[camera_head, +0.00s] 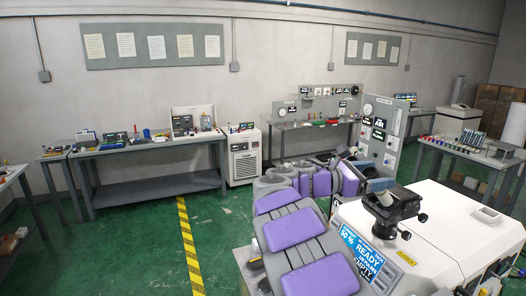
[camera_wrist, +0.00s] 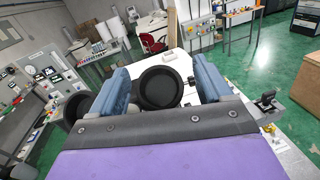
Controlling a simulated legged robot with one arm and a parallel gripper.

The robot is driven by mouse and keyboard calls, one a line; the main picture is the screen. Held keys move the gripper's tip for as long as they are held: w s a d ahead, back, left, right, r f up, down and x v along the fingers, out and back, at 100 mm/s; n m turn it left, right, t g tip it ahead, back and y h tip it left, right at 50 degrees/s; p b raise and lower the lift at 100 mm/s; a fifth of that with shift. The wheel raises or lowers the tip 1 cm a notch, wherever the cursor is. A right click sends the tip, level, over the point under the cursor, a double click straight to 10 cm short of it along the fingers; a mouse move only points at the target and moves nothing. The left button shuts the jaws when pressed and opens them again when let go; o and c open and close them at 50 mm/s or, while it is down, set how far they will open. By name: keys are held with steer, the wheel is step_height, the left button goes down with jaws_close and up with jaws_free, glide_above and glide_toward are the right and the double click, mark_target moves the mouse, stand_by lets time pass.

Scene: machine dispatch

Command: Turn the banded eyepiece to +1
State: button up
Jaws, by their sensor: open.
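In the wrist view, my gripper (camera_wrist: 163,78) is open, with one blue-grey finger on each side of a round black eyepiece (camera_wrist: 160,88). The eyepiece faces the camera, and I cannot tell whether either finger touches it. A second round black eyepiece (camera_wrist: 72,106) shows outside the left finger, partly hidden by it. I cannot make out a band or a dial mark on either one. In the head view, dark eyepiece parts (camera_head: 385,198) stand above the white machine (camera_head: 450,225), close to the end of my arm.
A blue-and-black sign (camera_head: 364,256) on the machine reads READY and EMPTY. A small grey tray (camera_head: 487,214) sits on its top. A long workbench (camera_head: 150,148) stands along the back wall, and a side table (camera_head: 470,150) at right holds coloured items.

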steer(key=shift+p+v, duration=0.95)
steer(key=shift+v, duration=0.35)
steer(key=shift+s+a+p, duration=0.15)
steer(key=shift+a+p, duration=0.15)
steer(key=shift+a, duration=0.4)
steer(key=shift+d, duration=0.15)
